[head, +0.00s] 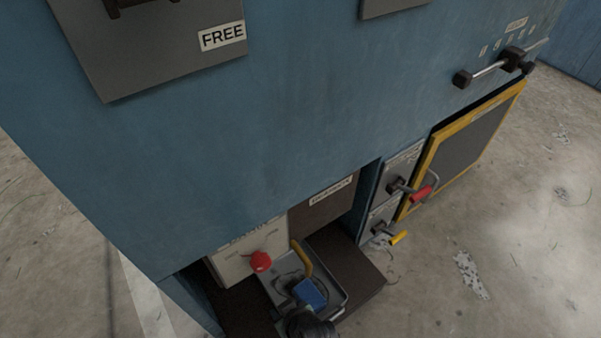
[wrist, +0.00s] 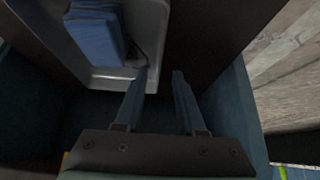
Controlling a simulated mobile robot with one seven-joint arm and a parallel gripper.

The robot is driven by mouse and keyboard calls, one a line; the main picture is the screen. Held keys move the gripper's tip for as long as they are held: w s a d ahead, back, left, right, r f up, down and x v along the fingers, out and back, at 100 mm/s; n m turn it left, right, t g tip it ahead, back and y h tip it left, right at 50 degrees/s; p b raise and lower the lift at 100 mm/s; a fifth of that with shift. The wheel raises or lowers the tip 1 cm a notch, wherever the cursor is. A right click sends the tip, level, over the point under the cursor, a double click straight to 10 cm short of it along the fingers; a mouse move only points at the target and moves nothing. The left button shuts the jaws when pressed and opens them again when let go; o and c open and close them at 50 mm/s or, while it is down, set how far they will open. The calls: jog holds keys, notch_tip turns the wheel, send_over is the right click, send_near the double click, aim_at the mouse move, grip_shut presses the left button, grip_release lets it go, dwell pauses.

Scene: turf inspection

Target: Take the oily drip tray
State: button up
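The drip tray, a shallow grey metal tray (head: 280,288), lies on a dark surface at the foot of the blue cabinet in the head view. Its pale rim (wrist: 108,82) shows at the upper left of the wrist view. A blue block-like thing (head: 310,292) lies in it and also shows in the wrist view (wrist: 96,35). My gripper (wrist: 159,73) is open, its two fingers apart. The tray's near right corner shows between or just beyond the fingertips; I cannot tell whether they touch. Oil on the tray cannot be made out.
A yellow curved handle (head: 301,257) and a panel with a red knob (head: 261,262) are close to the tray. Red (head: 421,193) and yellow (head: 399,238) grips stick out to the right. A yellow-framed panel (head: 465,148) stands further right. The concrete floor (head: 500,260) there is clear.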

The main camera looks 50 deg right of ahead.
jog(key=shift+b+x, duration=2.7)
jog(key=shift+x, duration=0.3)
jog(key=shift+s+a+f, duration=0.1)
jog(key=shift+s, duration=0.05)
jog(key=shift+c, duration=0.3)
grip_shut()
